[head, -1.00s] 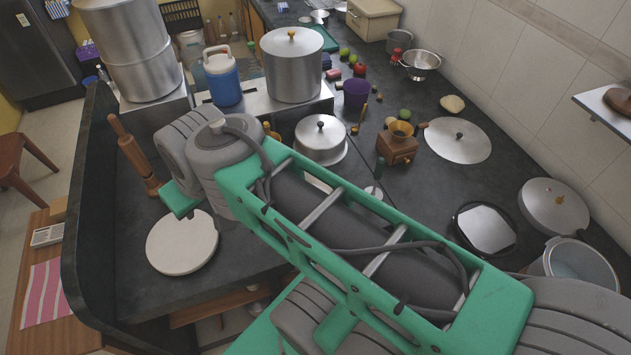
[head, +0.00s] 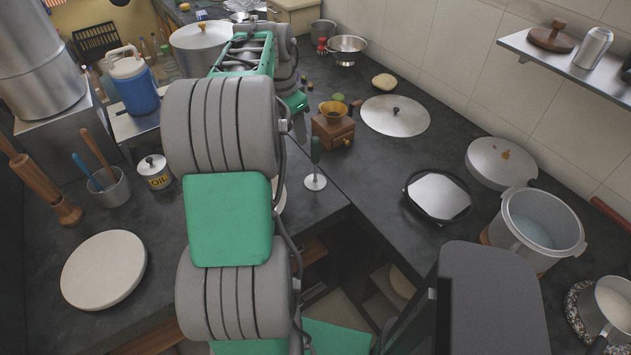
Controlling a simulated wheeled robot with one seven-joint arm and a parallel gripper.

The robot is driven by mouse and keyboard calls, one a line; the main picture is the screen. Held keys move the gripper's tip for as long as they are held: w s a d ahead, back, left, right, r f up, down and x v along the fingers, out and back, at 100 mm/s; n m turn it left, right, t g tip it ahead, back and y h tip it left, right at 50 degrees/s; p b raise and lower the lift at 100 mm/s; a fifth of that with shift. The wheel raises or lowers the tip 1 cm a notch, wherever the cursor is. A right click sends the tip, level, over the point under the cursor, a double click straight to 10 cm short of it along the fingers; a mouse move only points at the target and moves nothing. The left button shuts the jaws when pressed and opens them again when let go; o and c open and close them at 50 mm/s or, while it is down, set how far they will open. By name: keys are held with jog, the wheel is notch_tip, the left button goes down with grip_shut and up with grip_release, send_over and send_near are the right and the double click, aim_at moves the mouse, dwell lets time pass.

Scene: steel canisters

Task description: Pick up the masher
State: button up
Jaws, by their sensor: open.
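What looks like the masher stands upright on the dark counter, right of my arm in the head view. My arm rises through the middle of the view and reaches toward the back. My gripper's fingers do not show; the arm's far end hides part of the counter. Nothing is seen touching the masher.
A wooden pestle-like tool (head: 45,190), a pot with utensils (head: 108,188), an oil tin (head: 154,172) and a round white board (head: 104,270) are left of my arm. A lid (head: 395,116) and dark pan (head: 438,197) are right. Bare counter lies between masher and pan.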

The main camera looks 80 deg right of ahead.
jog(key=m, duration=0.2)
send_over(317, 151)
jog(key=w, duration=0.1)
notch_tip(317, 151, down, 3)
jog(key=shift+w+d+r, duration=0.1)
jog(key=shift+d+r, duration=0.05)
jog(key=shift+r, duration=0.05)
jog(key=f, duration=0.2)
jog(key=f+p, duration=0.1)
jog(key=f, duration=0.1)
jog(key=d+f, duration=0.1)
jog(key=f, duration=0.1)
jog(key=shift+s+f+p, duration=0.3)
jog(key=shift+s+f, duration=0.05)
jog(key=shift+s, duration=0.05)
jog(key=shift+c, duration=0.6)
grip_shut()
